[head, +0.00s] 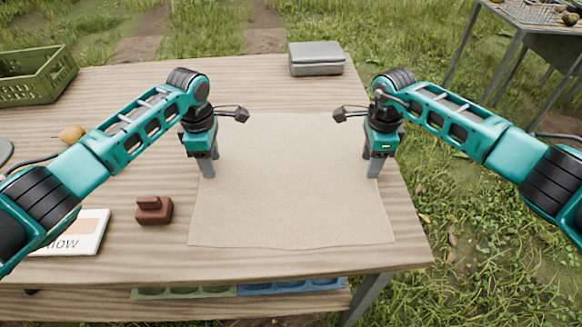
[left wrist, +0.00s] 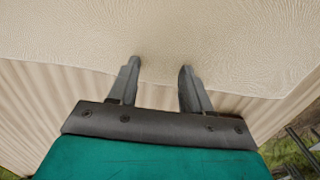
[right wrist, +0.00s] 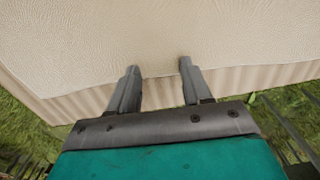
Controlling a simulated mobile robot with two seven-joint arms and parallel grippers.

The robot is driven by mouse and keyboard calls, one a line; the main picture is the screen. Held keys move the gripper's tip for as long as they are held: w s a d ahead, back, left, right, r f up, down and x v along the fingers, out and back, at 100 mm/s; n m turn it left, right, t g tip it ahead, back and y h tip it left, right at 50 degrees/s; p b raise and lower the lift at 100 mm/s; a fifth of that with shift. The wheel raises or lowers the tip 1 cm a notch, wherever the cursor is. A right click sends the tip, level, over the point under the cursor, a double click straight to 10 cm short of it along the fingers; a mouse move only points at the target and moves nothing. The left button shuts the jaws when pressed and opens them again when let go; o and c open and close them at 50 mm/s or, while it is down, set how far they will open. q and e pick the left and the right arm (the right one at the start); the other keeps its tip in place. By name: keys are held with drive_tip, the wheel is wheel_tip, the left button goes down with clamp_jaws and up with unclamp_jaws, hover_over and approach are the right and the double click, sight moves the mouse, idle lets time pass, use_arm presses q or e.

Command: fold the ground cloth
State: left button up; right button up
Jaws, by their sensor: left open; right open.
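The ground cloth (head: 290,205) is a beige sheet lying flat and spread out on the wooden table. My left gripper (head: 208,174) is over the cloth's left edge, pointing down. In the left wrist view its two fingers (left wrist: 160,68) are apart with nothing between them, and the cloth (left wrist: 220,40) spreads beyond the fingertips. My right gripper (head: 374,174) is over the cloth's right edge, also pointing down. In the right wrist view its fingers (right wrist: 157,68) are apart and empty by the cloth (right wrist: 150,30). Whether the fingertips touch the cloth I cannot tell.
A grey case (head: 316,60) stands at the table's back edge. A green crate (head: 35,78), a pear (head: 72,134), a dark red block-like object (head: 154,210) and a printed card (head: 75,235) are on the left. Grass lies past the table's right edge.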

use_arm(q)
drive_tip(key=shift+s+f, duration=0.1)
drive_tip(key=shift+f, duration=0.05)
clamp_jaws()
use_arm(e)
drive_tip(key=shift+s+f, duration=0.1)
drive_tip(key=shift+f, duration=0.05)
clamp_jaws()
idle(0.8)
